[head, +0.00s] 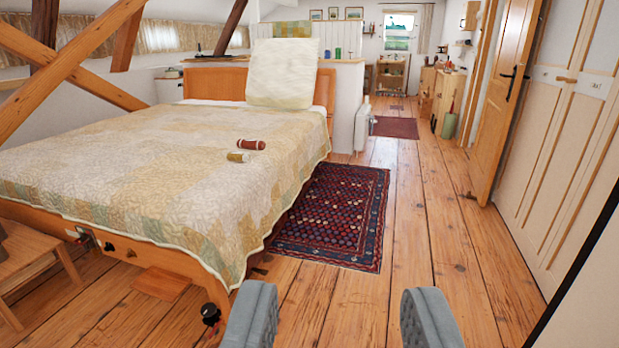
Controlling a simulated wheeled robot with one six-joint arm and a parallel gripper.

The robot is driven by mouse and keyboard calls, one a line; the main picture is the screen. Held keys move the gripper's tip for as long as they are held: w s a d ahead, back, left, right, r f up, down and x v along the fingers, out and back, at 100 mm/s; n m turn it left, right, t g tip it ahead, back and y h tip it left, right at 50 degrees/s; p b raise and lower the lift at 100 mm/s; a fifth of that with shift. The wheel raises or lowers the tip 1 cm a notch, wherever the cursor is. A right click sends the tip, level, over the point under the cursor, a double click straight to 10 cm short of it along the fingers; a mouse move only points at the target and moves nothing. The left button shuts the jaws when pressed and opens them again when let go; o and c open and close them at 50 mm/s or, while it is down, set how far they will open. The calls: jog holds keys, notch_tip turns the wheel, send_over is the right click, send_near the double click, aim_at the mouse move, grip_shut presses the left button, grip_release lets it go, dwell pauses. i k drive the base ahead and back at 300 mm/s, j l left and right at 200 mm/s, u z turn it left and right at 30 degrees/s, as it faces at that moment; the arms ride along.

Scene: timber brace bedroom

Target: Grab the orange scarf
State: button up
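Two small rolled items lie close together on the patterned bedspread, near the middle of the bed (130,165). One is a reddish-brown roll with a pale band (250,145); the other, just in front and left of it, is a yellow-olive roll with a pale end (238,157). The reddish-brown roll is the nearest in colour to an orange scarf, but I cannot tell for certain what either is. My gripper (340,312) is open and empty at the bottom of the view. Its two grey fingers are wide apart, over the floor, well short of the rolls.
The bed's wooden footboard and corner post (215,310) stand at lower left. A dark red patterned rug (333,215) lies beside the bed. The plank floor right of it is clear. An open door (508,95) is at right. Timber braces (60,65) cross at upper left.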

aim_at(251, 144)
jog(key=i, duration=3.05)
jog(key=i+l+u, duration=0.1)
jog(key=i, duration=1.4)
